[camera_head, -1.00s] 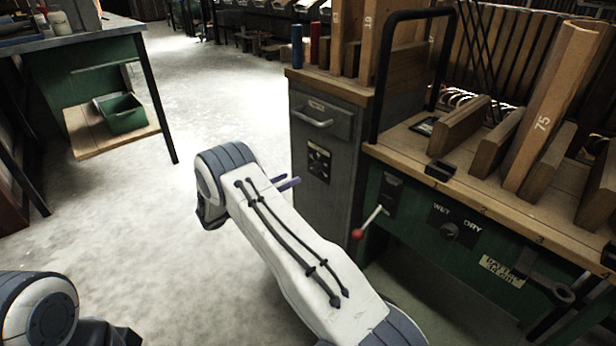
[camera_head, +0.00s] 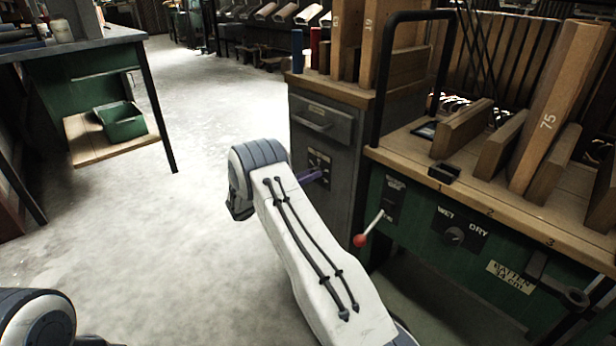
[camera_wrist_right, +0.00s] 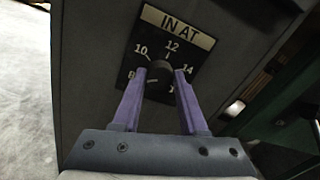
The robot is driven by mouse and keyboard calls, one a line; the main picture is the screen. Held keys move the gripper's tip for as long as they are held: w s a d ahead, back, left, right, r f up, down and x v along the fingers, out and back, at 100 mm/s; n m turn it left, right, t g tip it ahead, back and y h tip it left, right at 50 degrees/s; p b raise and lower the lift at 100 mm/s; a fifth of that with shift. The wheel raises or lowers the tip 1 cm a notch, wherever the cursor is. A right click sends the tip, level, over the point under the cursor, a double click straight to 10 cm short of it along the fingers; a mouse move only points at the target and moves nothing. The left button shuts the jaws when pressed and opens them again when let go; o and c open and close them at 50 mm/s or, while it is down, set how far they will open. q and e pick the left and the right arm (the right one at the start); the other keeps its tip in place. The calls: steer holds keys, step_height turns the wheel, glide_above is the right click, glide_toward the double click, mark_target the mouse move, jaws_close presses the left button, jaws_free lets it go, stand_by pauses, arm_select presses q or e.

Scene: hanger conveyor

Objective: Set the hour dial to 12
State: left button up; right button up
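The hour dial (camera_wrist_right: 160,76) is a dark round knob on a black plate marked "IN AT" in the right wrist view, with 8, 10, 12 and 14 around it; the lowest right number is partly hidden by a finger. A pale mark on the knob seems to face left, toward 8. My right gripper (camera_wrist_right: 161,73) has its two purple fingers apart, one on each side of the knob; I cannot tell whether they touch it. In the head view the right gripper (camera_head: 314,176) reaches the plate on the grey cabinet. My left gripper is out of view.
The grey cabinet (camera_head: 345,125) has a drawer handle above the dial plate. To its right, a red-tipped lever (camera_head: 360,240) and a WET/DRY knob (camera_head: 455,235) sit on a green bench front. A green workbench (camera_head: 85,80) stands at left; the floor between is clear.

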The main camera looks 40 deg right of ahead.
jaws_close()
steer(key=shift+s+a+f+m+t+y+b, duration=0.15)
steer(key=shift+m+t+b, duration=0.2)
steer(key=shift+m+b, duration=3.75)
steer(key=shift+s+d+f+m+t+y+b, duration=0.25)
steer(key=shift+m+b, duration=0.65)
steer(key=shift+m, duration=6.4)
steer(key=shift+w+a+r, duration=0.1)
steer(key=shift+a+r, duration=0.1)
